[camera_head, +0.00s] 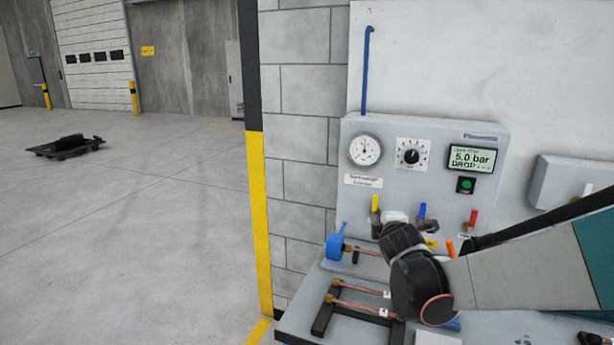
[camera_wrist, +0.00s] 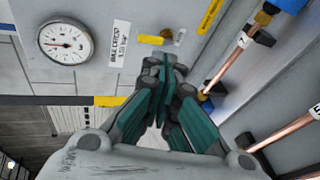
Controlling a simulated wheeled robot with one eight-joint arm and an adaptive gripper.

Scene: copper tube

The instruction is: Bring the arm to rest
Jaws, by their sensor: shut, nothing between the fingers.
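My arm (camera_head: 520,270) reaches in from the right in the head view, its black wrist (camera_head: 408,265) in front of the test panel (camera_head: 425,190). My gripper (camera_wrist: 166,68) shows in the wrist view with its dark green fingers together and nothing between them. It is in front of the panel, beside a copper tube (camera_wrist: 229,62). I cannot tell from the wrist view whether it touches anything. In the head view the wrist and arm hide most of the gripper and part of the bench.
The panel has a gauge (camera_head: 365,150), a dial (camera_head: 412,154) and a display (camera_head: 472,159) reading 5.0 bar. Yellow (camera_head: 375,203), blue (camera_head: 422,211) and red (camera_head: 473,217) handles stick out below. Copper tubes (camera_head: 360,307) lie on a black rack. Open floor (camera_head: 130,220) lies left.

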